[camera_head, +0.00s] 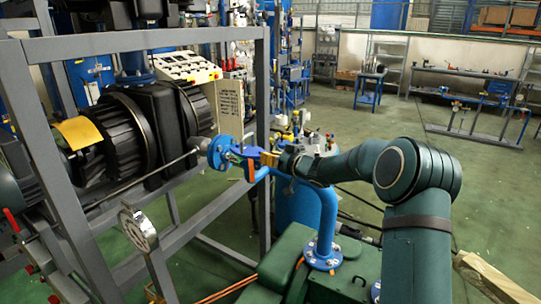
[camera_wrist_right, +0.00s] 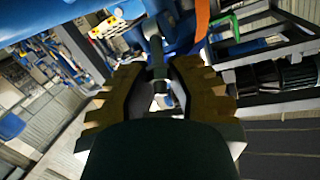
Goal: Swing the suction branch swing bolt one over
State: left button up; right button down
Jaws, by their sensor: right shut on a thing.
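The suction branch is a blue pipe (camera_head: 326,215) with a blue flange (camera_head: 220,153) at its left end, beside the frame. My right gripper (camera_head: 270,158) is at the blue fitting just right of that flange. In the right wrist view, the two brown ridged fingers of the gripper (camera_wrist_right: 160,88) are closed around a small grey metal piece, which looks like the swing bolt (camera_wrist_right: 157,62). Its far end reaches up toward the blue fitting. The finger contact is dark and partly hidden. My left gripper is in neither view.
A grey steel frame (camera_head: 262,100) stands left of the gripper, with a black ribbed motor (camera_head: 130,130) inside. An orange strip (camera_head: 249,170) hangs beside the fitting.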

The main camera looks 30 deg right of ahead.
jog(key=c, duration=1.1)
grip_release()
jog(key=v, duration=1.2)
jog(key=shift+r, duration=0.1)
